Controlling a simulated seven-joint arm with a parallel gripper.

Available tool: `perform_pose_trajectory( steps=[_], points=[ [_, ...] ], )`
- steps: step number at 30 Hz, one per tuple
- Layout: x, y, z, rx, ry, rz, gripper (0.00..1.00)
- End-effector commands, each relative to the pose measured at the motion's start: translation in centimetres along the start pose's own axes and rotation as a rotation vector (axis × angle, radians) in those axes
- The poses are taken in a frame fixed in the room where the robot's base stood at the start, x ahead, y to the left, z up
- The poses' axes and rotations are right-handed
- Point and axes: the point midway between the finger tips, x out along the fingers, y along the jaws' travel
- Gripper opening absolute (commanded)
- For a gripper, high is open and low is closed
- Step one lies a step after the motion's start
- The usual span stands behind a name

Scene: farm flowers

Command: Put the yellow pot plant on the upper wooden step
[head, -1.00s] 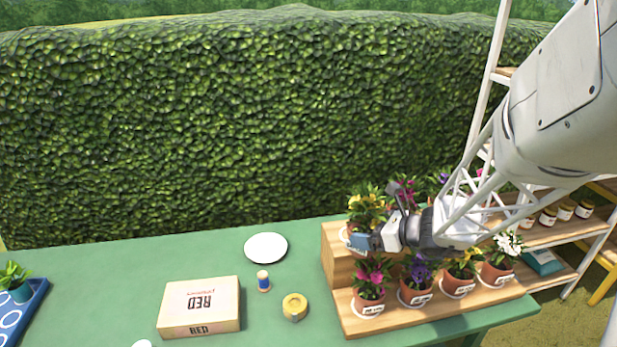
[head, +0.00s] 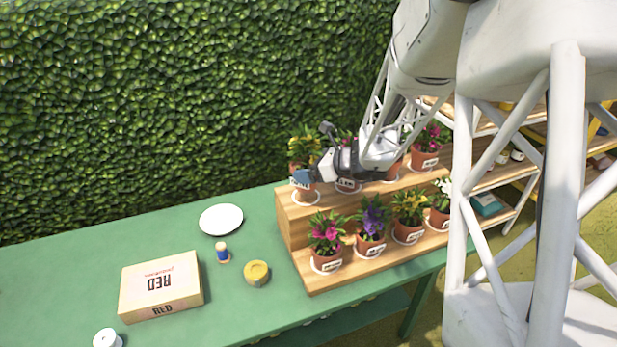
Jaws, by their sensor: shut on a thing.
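The yellow pot plant (head: 304,146), with yellow flowers and a terracotta pot, is at the left end of the upper wooden step (head: 335,203). Its pot is upright over a white ring (head: 303,203) there and looks set down on the step. My gripper (head: 304,178) is shut on this pot from the front right, its blue fingers hiding part of the pot. Another yellow-flowered pot (head: 410,208) stands on the lower step, between a purple plant (head: 372,222) and a white one (head: 441,200).
A pink plant (head: 326,235) stands at the lower step's left end. Other pots on the upper step are partly behind my arm. A white plate (head: 221,219), spool (head: 222,253), yellow tape roll (head: 257,273) and red-lettered box (head: 162,286) lie on the green table (head: 60,270).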

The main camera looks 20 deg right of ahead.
Motion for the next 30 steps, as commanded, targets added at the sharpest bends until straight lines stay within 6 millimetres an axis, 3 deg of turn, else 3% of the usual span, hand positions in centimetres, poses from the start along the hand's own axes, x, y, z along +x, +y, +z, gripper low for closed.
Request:
perform_pose_trajectory(
  steps=[10, 21, 30],
  points=[
    [0.0, 0.0, -0.1, -0.001, 0.000, 0.000, 0.53],
    [1.2, 0.0, -3.0, 0.000, -0.001, 0.000, 0.53],
    [1.3, 0.0, -3.2, -0.002, -0.001, 0.000, 0.53]
  ],
)
